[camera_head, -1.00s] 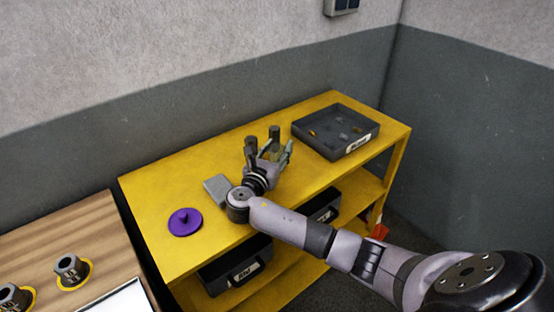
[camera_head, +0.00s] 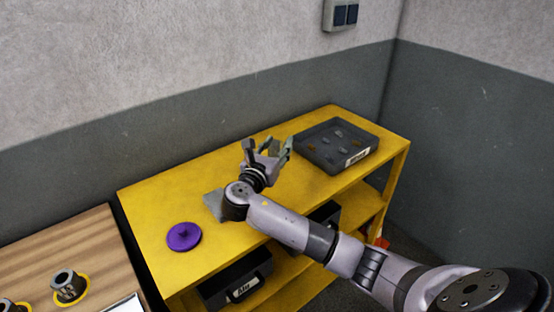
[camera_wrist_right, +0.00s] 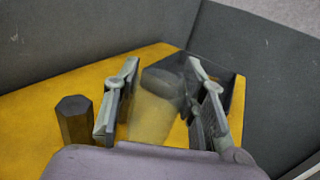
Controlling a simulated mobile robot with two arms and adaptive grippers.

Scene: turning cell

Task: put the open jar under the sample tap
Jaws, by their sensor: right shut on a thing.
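My right gripper (camera_head: 268,150) is over the yellow shelf unit's top, with its fingers pointing up and away in the head view. In the right wrist view its two fingers (camera_wrist_right: 165,105) are closed on a see-through jar (camera_wrist_right: 152,112). The jar looks tilted in that picture, and yellow shows through it. In the head view the fingers mostly hide it. A purple lid with a knob (camera_head: 184,237) lies flat on the yellow top, left of my arm. No sample tap is in view. My left gripper is not in view.
A dark tray (camera_head: 323,165) with several small parts stands at the right end of the yellow top (camera_head: 150,205). A grey block (camera_head: 213,205) lies beside my wrist. A dark hexagonal piece (camera_wrist_right: 74,121) stands left of the fingers. A wooden table (camera_head: 45,250) with dark cups is at lower left.

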